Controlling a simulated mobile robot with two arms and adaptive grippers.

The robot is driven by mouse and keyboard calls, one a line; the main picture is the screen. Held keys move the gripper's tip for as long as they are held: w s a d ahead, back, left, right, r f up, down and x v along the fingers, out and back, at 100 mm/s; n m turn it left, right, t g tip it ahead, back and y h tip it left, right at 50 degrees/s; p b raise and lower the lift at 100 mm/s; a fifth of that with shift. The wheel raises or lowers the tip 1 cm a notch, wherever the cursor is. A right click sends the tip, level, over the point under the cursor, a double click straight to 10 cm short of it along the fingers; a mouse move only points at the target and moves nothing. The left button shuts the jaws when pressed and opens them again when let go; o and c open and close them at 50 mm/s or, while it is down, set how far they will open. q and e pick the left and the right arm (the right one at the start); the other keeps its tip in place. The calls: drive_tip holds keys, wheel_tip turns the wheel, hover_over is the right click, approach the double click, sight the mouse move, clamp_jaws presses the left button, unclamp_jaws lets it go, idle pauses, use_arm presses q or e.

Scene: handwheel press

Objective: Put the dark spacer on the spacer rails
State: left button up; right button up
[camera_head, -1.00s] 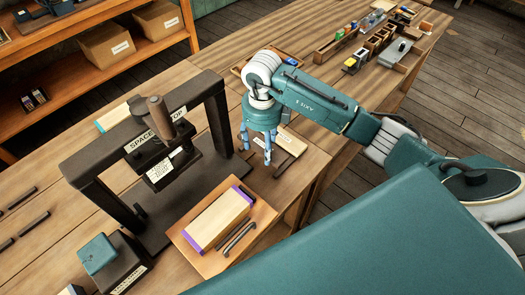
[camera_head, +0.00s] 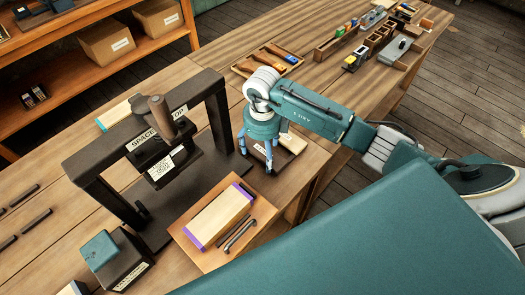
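My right gripper (camera_head: 257,158) points down at the table's right side, just right of the black press. Its two blue fingers are apart, on either side of a dark brown piece (camera_head: 260,153), which may be the dark spacer; contact is hard to make out. A pale labelled block (camera_head: 292,143) lies just right of the fingers. The press frame (camera_head: 86,167) carries a partly hidden "SPACER" label. Two thin dark bars (camera_head: 240,236) lie on the wooden tray in front. I cannot tell which parts are the spacer rails. My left gripper is not in view.
The wooden tray (camera_head: 190,248) also holds a pale block with purple ends (camera_head: 219,217). A dark box with a teal top (camera_head: 98,250) stands front left. Several dark strips (camera_head: 36,220) lie at far left. A tool tray (camera_head: 268,58) and small bins (camera_head: 375,42) stand behind.

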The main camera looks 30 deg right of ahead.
sight(263, 155)
drive_tip(key=shift+r, duration=0.2)
drive_tip(key=shift+w+r, duration=0.1)
drive_tip(key=shift+r, duration=0.2)
wheel_tip(263, 155, up, 11)
drive_tip(key=b, duration=0.3)
drive_tip(key=shift+r+b, duration=0.15)
drive_tip(key=shift+b, duration=0.2)
